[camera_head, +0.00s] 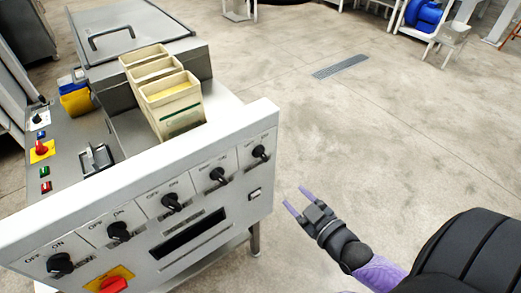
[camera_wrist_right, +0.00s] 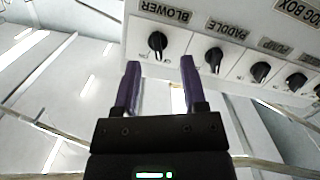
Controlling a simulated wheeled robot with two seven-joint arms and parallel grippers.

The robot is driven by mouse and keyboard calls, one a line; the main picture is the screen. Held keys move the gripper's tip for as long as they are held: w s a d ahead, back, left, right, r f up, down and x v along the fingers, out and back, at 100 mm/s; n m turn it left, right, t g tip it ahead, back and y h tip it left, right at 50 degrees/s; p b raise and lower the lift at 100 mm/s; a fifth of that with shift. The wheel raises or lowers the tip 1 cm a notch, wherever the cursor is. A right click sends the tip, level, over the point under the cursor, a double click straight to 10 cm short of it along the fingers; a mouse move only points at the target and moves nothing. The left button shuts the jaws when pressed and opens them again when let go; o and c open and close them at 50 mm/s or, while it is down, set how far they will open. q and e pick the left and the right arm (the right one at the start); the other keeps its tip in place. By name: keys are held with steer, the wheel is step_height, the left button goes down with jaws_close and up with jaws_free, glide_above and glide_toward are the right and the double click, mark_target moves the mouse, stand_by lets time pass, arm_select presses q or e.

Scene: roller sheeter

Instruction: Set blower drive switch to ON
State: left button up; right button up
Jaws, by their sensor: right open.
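The blower switch is a black rotary knob (camera_head: 261,152) at the right end of the sloped white control panel (camera_head: 225,135), with OFF and ON marks above it. In the right wrist view the same knob (camera_wrist_right: 157,42) sits by the BLOWER label, just beyond and between the fingertips. I cannot tell for sure which mark it points to. My right gripper (camera_head: 295,198) is open and empty, to the right of and below the panel end, apart from the knob. In the wrist view its purple fingers (camera_wrist_right: 160,62) point at the panel. My left gripper is not in view.
The paddle knob (camera_wrist_right: 214,58) is beside the blower knob, with several more knobs along the panel. A red knob on a yellow plate (camera_head: 113,284) is at the lower left. Beige bins (camera_head: 170,100) stand behind the panel.

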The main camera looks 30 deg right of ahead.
mark_target(265, 158)
steer(key=shift+n+t+y, duration=0.3)
steer(key=shift+t+y, duration=0.1)
steer(key=shift+t, duration=0.2)
steer(key=w+r, duration=0.1)
steer(key=w, duration=0.2)
steer(key=w+r+b, duration=0.1)
steer(key=w, duration=0.2)
steer(key=w+a+r, duration=0.1)
steer(key=w, duration=0.2)
steer(key=shift+w+a+r+b, duration=0.15)
steer(key=shift+w+b, duration=0.1)
steer(key=shift+b, duration=0.15)
steer(key=shift+w+r, duration=0.1)
steer(key=shift+w, duration=0.5)
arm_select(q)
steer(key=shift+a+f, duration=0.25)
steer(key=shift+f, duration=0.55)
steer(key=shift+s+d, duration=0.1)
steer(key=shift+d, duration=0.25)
arm_select(e)
jaws_close()
